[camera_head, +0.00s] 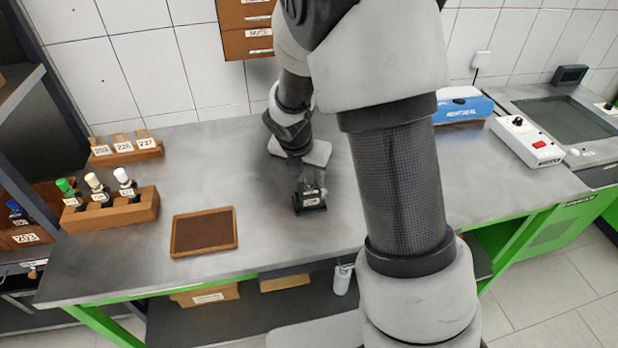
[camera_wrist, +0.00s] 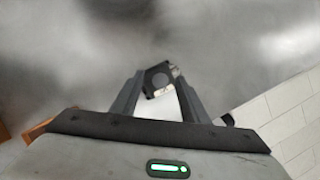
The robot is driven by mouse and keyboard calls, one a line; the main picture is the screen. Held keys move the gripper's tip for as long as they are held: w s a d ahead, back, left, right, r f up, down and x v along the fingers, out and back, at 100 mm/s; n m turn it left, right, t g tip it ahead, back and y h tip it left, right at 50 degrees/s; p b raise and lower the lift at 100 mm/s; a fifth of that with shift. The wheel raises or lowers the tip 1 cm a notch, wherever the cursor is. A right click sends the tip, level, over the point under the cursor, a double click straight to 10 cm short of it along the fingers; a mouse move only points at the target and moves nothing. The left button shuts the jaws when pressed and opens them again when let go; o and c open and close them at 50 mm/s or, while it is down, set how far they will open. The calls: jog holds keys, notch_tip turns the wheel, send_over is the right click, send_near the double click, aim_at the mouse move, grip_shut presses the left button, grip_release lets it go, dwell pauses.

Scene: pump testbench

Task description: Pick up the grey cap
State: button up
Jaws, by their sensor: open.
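A small black block-like object (camera_head: 311,201) with a pale label stands on the grey bench. In the wrist view the black object (camera_wrist: 149,88) has a round dark grey top (camera_wrist: 161,79), which may be the grey cap; I cannot tell for sure. My gripper (camera_head: 309,182) points down over this object in the head view. In the wrist view my gripper (camera_wrist: 160,82) has its two fingers apart, with the object showing between and beyond the tips. I cannot tell whether the fingers touch it. My gripper partly hides the object's upper part in the head view.
A wooden rack (camera_head: 120,211) at the left holds bottles with green, cream and white caps. A smaller labelled rack (camera_head: 127,158) stands behind it. An empty wooden tray (camera_head: 231,230) lies left of my gripper. A blue box (camera_head: 463,104) stands back right. Bench around the object is clear.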

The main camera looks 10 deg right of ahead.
grip_shut()
dwell(0.3)
